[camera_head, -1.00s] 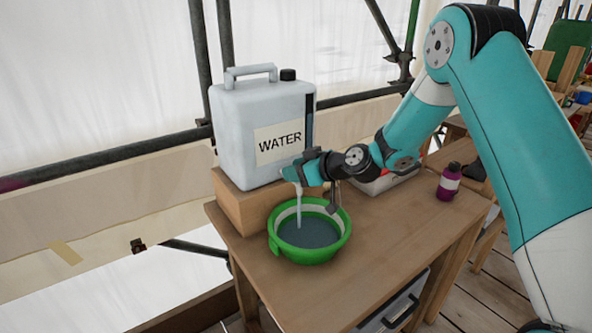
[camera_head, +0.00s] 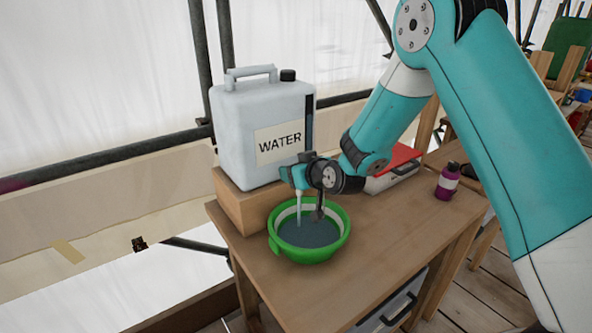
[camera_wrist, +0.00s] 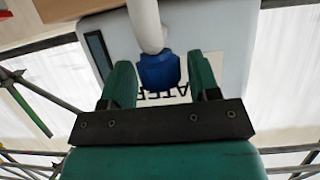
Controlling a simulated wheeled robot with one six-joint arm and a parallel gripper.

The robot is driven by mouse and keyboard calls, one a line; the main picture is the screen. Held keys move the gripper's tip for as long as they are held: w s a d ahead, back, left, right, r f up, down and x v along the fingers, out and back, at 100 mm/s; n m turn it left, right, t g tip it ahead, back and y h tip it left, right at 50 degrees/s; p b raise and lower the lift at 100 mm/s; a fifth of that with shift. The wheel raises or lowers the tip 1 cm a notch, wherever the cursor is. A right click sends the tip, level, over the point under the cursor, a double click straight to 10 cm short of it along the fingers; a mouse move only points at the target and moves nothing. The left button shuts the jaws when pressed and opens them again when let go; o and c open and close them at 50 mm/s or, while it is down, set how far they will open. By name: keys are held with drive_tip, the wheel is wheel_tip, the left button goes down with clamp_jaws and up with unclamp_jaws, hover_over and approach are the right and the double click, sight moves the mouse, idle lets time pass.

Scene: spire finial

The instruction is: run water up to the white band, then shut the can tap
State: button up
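The white water can (camera_head: 262,130) stands on a wooden block, its label facing me. In the wrist view its blue tap (camera_wrist: 159,72) sits between the two green fingers of my gripper (camera_wrist: 161,82). The fingers are open, with a narrow gap visible on each side of the tap. In the head view my gripper (camera_head: 298,174) is at the can's lower front and hides the tap. A thin water stream (camera_head: 299,207) falls into the green bowl (camera_head: 309,257). The white band (camera_head: 284,215) runs inside under the rim. The water (camera_head: 308,234) lies near the band's lower edge; exact contact is unclear.
The wooden table (camera_head: 345,275) has free room in front and right of the bowl. A purple bottle (camera_head: 447,182) stands at the right. A red-and-white box (camera_head: 392,178) is behind my wrist. Scaffold poles (camera_head: 110,155) run behind the can.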

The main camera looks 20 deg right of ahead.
drive_tip(key=shift+o, duration=0.3)
drive_tip(key=shift+s, duration=0.1)
drive_tip(key=b+v, duration=0.9)
drive_tip(key=v, duration=0.8)
drive_tip(key=shift+s, duration=0.15)
